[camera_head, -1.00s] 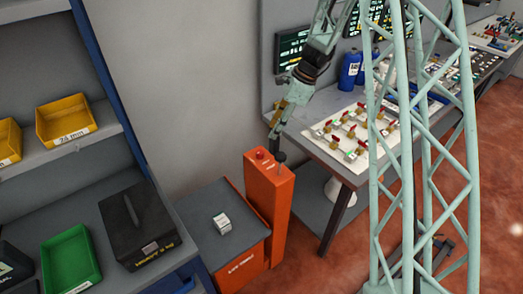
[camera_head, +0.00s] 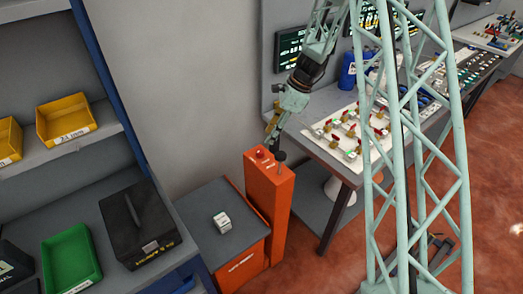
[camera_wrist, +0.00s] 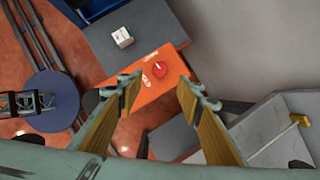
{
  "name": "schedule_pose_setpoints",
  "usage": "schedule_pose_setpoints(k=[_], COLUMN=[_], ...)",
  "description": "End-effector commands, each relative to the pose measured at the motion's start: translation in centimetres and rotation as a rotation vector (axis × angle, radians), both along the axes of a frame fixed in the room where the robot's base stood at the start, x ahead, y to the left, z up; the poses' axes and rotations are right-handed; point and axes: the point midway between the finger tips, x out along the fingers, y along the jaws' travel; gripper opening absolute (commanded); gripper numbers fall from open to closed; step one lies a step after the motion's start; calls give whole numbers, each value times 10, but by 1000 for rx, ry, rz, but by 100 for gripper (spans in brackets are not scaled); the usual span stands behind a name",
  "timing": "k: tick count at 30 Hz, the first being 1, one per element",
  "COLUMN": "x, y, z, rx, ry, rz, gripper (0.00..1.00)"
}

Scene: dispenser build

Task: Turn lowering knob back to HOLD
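The red round knob (camera_wrist: 160,69) with a white pointer line sits on top of the orange pedestal (camera_wrist: 145,90), with small white labels beside it. In the head view the knob (camera_head: 261,153) shows on the upright orange pedestal (camera_head: 268,205). My gripper (camera_wrist: 157,85) is open, its two yellow-padded fingers wide apart with nothing between the pads. The knob appears in the gap just beyond the fingertips, with no contact visible. In the head view my gripper (camera_head: 274,142) hangs above the back of the pedestal. The label text is too small to read.
A low grey-topped orange cabinet (camera_head: 215,255) with a small white box (camera_head: 221,222) on it stands left of the pedestal. A bench (camera_head: 335,160) with a valve board (camera_head: 350,133) is to the right. Shelving with bins is at far left.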

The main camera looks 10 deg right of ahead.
Motion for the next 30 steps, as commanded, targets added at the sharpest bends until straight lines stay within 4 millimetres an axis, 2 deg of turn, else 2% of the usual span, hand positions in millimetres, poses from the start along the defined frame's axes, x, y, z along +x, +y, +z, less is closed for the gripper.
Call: schedule_pose_setpoints(k=[21, 30], x=[8, 10], y=[30, 37], z=[-75, -92], rx=[0, 0], ry=[1, 1], rz=[0, 0], gripper=[34, 34])
